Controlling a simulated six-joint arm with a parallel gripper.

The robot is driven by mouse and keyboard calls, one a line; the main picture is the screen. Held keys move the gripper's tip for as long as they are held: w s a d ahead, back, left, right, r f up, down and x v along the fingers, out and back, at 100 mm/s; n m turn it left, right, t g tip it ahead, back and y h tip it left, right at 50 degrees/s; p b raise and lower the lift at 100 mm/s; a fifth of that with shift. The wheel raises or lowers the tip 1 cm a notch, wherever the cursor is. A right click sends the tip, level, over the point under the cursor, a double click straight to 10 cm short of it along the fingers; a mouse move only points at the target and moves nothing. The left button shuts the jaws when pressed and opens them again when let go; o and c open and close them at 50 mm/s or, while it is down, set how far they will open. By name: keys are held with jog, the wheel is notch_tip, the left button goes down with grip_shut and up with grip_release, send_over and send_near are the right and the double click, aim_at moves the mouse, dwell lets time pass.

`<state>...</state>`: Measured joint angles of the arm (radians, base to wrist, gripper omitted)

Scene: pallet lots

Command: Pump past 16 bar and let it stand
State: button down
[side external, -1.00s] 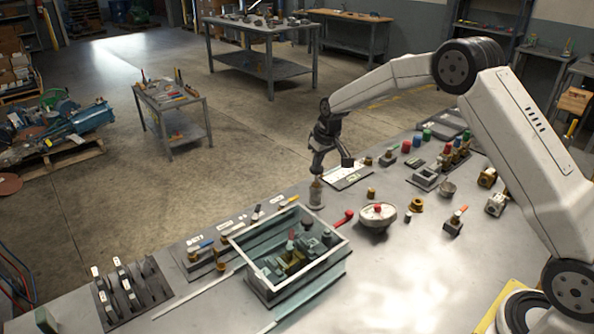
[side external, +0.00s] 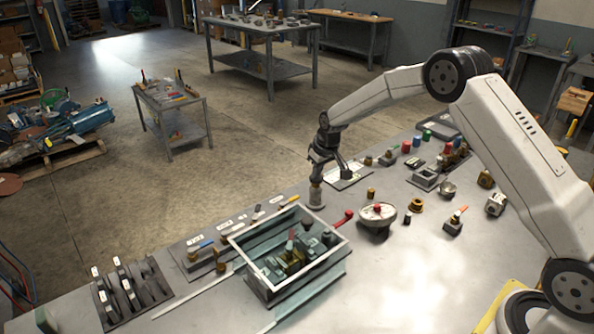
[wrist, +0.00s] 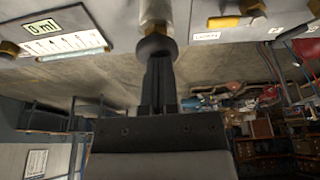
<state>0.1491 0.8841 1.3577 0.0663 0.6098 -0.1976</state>
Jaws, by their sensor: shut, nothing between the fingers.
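My gripper (wrist: 157,60) is shut with nothing between its fingers. In the side external view my gripper (side external: 317,178) points down over a small pale cylinder (side external: 316,197) standing on the bench behind the glass-sided tank. In the wrist view the fingertips meet a dark round knob (wrist: 156,46) at the end of the pale cylinder (wrist: 157,10); I cannot tell whether they touch. I can make out no pressure reading in bar.
The glass-sided tank (side external: 342,246) holds metal fittings, with a red-ended lever (side external: 346,216) at its back right corner. A bowl-shaped part (side external: 378,222) with a red knob stands to the right. Several small fittings crowd the bench's far right.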

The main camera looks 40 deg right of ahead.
jog(key=shift+s+f, duration=0.1)
jog(key=shift+f, duration=0.15)
jog(key=shift+r, duration=0.55)
jog(key=w+v, duration=0.1)
jog(key=v, duration=1.2)
jog(key=shift+r, duration=0.3)
jog(key=shift+w, duration=0.1)
notch_tip(320, 180, up, 3)
jog(key=shift+a+r, duration=0.1)
jog(key=shift+r, duration=0.05)
jog(key=x, duration=1.2)
jog(key=shift+s, duration=0.35)
jog(key=shift+f, duration=1.1)
